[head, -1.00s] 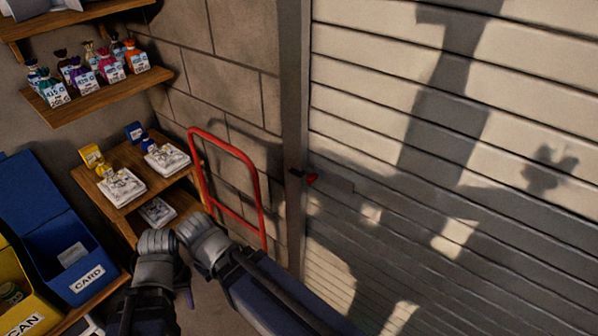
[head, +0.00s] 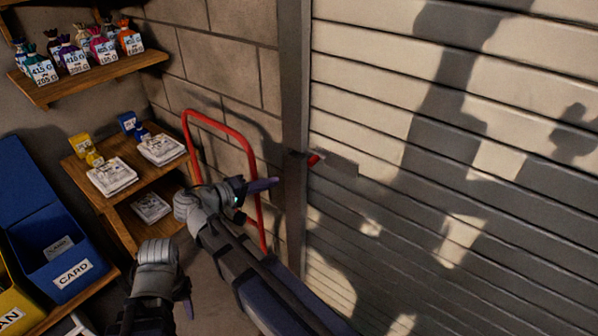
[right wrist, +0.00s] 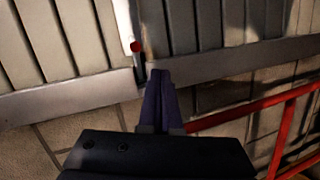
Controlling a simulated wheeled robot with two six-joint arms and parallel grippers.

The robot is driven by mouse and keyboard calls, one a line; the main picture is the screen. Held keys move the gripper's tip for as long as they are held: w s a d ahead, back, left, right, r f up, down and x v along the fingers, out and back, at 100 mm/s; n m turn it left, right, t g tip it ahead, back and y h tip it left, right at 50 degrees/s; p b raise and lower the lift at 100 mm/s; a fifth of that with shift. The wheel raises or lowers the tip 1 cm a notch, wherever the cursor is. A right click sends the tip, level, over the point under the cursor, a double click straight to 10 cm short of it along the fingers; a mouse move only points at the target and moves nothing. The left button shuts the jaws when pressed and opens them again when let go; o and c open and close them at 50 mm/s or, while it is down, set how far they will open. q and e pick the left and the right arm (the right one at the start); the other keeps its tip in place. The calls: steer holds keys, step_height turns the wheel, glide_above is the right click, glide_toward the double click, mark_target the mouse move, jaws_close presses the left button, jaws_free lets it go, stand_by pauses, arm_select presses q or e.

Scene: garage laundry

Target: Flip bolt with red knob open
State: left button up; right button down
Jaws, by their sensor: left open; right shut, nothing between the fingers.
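The bolt's red knob (head: 314,159) is at the left edge of the slatted shutter, beside the grey door post. A flat grey plate (head: 337,166) lies right of it, and a small dark piece sits on the post to its left. My right gripper (head: 276,183) is shut and empty, left of and a little below the knob. In the right wrist view, the closed fingers (right wrist: 160,76) point toward the post edge; the red knob (right wrist: 136,47) is just beyond and left of the tips, apparently apart from them. My left gripper (head: 188,308) is low at the left, open, away from the bolt.
A red tubular frame (head: 221,119) stands against the block wall behind my right gripper; it also shows in the right wrist view (right wrist: 250,108). Wooden shelves (head: 103,75) with bags and boxes and a blue CARD bin (head: 62,262) are at the left. The shutter front is clear.

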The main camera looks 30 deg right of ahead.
arm_select(q)
steer(key=shift+f+b, duration=0.4)
steer(key=shift+f, duration=0.4)
arm_select(e)
steer(key=r+h, duration=0.1)
steer(key=w+d+r+h, duration=0.1)
steer(key=shift+w+r+m, duration=0.15)
steer(key=shift+r+m, duration=0.2)
steer(key=shift+m, duration=0.05)
arm_select(q)
steer(key=shift+f+b, duration=0.3)
arm_select(e)
glide_toward(312, 154)
steer(key=d, duration=0.2)
steer(key=w+d, duration=0.1)
steer(key=d, duration=0.2)
steer(key=shift+d+f, duration=0.1)
steer(key=shift+f, duration=0.15)
steer(key=shift+s, duration=0.1)
steer(key=s, duration=0.1)
steer(key=s+d, duration=0.1)
steer(key=s, duration=0.1)
steer(key=s+d, duration=0.1)
steer(key=shift+s, duration=0.3)
arm_select(q)
steer(key=shift+a, duration=0.1)
arm_select(e)
steer(key=shift+a, duration=0.15)
